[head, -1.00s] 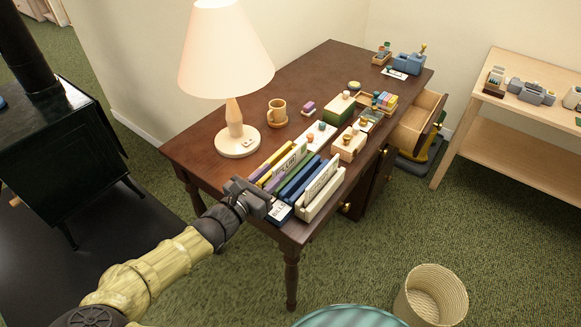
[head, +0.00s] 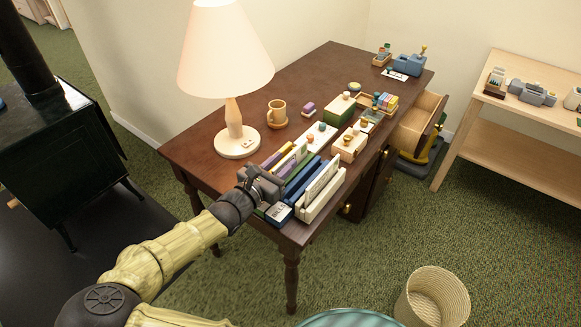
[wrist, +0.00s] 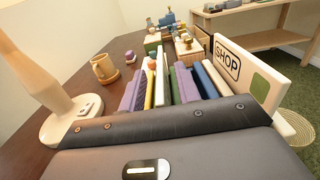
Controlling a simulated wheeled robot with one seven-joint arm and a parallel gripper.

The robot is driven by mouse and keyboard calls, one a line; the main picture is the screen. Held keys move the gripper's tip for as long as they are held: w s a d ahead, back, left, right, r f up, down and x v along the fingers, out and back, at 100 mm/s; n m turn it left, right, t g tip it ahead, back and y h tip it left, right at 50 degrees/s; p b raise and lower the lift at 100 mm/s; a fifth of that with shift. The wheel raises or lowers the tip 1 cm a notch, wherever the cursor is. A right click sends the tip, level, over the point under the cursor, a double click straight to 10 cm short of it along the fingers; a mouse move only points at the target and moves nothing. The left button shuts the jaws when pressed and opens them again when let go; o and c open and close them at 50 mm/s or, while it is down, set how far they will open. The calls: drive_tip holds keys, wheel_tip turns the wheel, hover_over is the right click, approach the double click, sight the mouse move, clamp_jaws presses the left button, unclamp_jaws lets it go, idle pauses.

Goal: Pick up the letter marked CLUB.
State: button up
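The rack of upright files and letters stands on the near end of the brown desk. No CLUB marking is readable now. A pale upright card (wrist: 162,77) shows nearly edge-on among the coloured files in the wrist view; I cannot tell whether it is the CLUB letter. A white letter marked SHOP (wrist: 229,64) stands at the right side of the rack, and it also shows in the head view (head: 320,180). My gripper (head: 264,183) is over the left near part of the rack and hides part of it. Its fingertips are not distinguishable, so its opening is unclear.
A lamp (head: 236,145) and a mug (head: 277,112) stand left of and behind the rack. A dark box labelled BILLS (head: 279,213) is at the rack's near end. Small boxes and stamps lie beyond. An open drawer (head: 416,118) juts out at right.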

drive_tip(key=shift+c, duration=0.2)
clamp_jaws()
wheel_tip(320, 180, up, 10)
drive_tip(key=p, duration=0.2)
drive_tip(key=shift+p, duration=0.3)
idle(0.4)
